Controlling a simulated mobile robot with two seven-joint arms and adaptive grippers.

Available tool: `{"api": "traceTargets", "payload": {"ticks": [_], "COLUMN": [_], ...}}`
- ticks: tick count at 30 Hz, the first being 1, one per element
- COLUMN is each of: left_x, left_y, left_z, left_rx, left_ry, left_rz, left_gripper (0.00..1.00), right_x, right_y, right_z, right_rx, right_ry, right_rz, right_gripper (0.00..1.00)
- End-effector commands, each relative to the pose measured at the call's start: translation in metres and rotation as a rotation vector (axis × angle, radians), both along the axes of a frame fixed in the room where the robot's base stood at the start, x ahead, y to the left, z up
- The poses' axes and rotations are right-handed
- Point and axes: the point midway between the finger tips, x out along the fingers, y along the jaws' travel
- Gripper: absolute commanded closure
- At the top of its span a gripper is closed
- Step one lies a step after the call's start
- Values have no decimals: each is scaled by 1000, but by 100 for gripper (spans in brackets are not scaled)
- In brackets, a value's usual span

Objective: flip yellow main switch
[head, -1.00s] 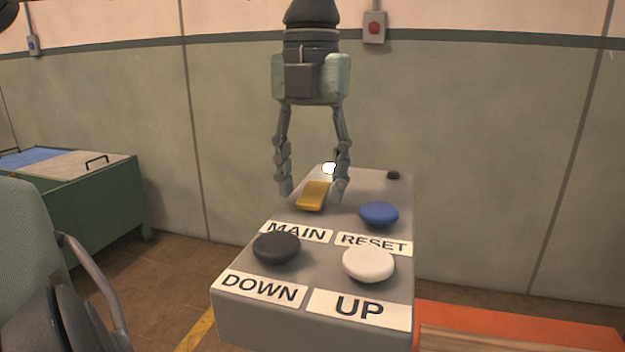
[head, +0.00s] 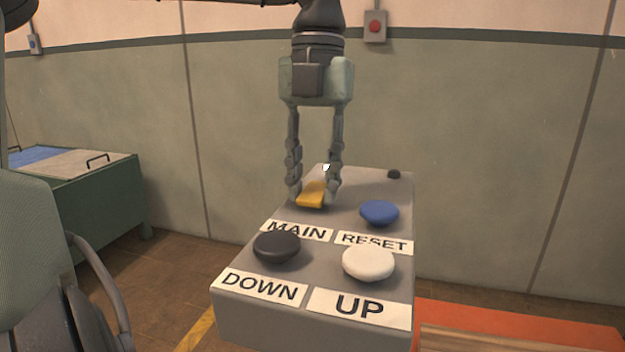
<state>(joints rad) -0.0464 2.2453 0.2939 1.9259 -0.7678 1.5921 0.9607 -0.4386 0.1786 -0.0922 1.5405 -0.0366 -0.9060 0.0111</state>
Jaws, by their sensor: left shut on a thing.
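The yellow main switch (head: 311,199) sits on the grey control box (head: 395,292), just behind the MAIN label (head: 297,232). My left gripper (head: 314,193) hangs straight down over the box from above. Its two fingers are closed in on the left and right sides of the yellow switch and are shut on it. The fingertips partly hide the switch's sides. My right gripper is not in view.
A green cabinet (head: 100,215) stands at left. An orange surface (head: 520,325) lies at right.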

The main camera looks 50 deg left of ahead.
Motion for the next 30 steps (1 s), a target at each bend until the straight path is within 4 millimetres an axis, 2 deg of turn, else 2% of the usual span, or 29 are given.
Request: {"api": "traceTargets", "payload": {"ticks": [7, 19, 20, 21, 24, 30], "left_x": [6, 7, 7, 7, 7, 7], "left_y": [4, 4, 4, 4, 4, 4], "left_z": [0, 1, 1, 1, 1, 1], "left_rx": [-112, -137, -137, -136, -137, -136], "left_ry": [212, 245, 245, 246, 245, 246], "left_rz": [3, -1, -1, -1, -1, -1], "left_gripper": [100, 100, 67, 62, 50, 50], "right_x": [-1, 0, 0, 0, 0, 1], "right_y": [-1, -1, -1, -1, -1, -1], "right_z": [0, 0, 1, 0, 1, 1], "right_rx": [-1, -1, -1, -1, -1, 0], "right_ry": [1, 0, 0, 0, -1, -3], "right_rz": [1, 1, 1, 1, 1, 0], "right_gripper": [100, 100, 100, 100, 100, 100]}}
